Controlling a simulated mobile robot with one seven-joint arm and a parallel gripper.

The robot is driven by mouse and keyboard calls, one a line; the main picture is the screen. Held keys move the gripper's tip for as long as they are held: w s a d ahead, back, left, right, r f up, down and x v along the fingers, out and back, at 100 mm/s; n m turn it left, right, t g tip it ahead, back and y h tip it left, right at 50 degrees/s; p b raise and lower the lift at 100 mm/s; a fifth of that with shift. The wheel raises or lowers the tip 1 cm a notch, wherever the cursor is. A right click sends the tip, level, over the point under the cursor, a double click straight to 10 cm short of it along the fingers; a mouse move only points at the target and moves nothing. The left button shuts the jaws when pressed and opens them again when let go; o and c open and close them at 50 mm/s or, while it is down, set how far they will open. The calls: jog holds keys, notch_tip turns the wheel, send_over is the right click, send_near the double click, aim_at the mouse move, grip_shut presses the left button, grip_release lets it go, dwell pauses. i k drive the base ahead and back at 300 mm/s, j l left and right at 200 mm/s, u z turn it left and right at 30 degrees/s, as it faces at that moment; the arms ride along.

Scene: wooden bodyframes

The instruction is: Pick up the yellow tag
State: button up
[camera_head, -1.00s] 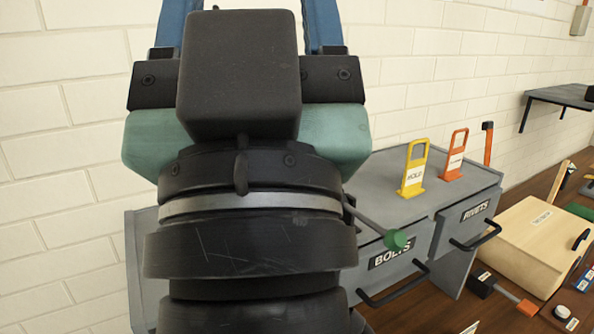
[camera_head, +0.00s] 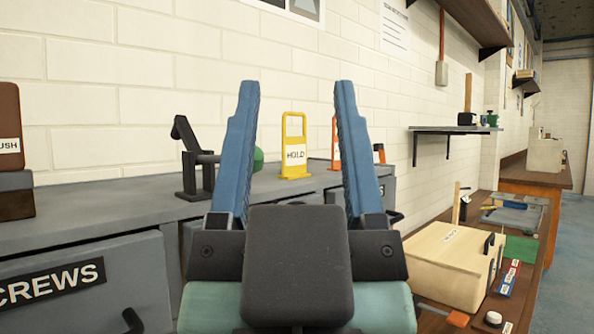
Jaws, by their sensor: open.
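The yellow tag (camera_head: 294,146) stands upright on top of the grey drawer cabinet (camera_head: 110,208), near the wall. It has an open loop at the top and a white label reading "HOLD". My gripper (camera_head: 295,92) has two blue fingers, spread wide and pointing up in the picture, with nothing between them but the view of the tag behind. The tag shows in the gap between the fingers, apart from both. How far the tag is beyond the fingertips is hard to tell.
An orange tag (camera_head: 335,142) stands right of the yellow one, partly hidden by my right finger. A black stand (camera_head: 193,160) with a green-ended rod is at left. A brown box (camera_head: 12,160) sits far left. A wooden box (camera_head: 452,262) is on the lower bench at right.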

aim_at(293, 147)
jog(key=i+l, duration=0.2)
jog(key=l, duration=0.15)
jog(key=i+l, duration=0.15)
jog(key=l, duration=0.2)
jog(key=i+l+u, duration=0.1)
jog(key=l, duration=0.25)
jog(key=i+l, duration=0.4)
jog(key=l, duration=0.3)
jog(key=i+l, duration=0.15)
jog(key=l, duration=0.2)
jog(key=i+l+u, duration=0.1)
jog(key=l, duration=0.25)
jog(key=i, duration=0.1)
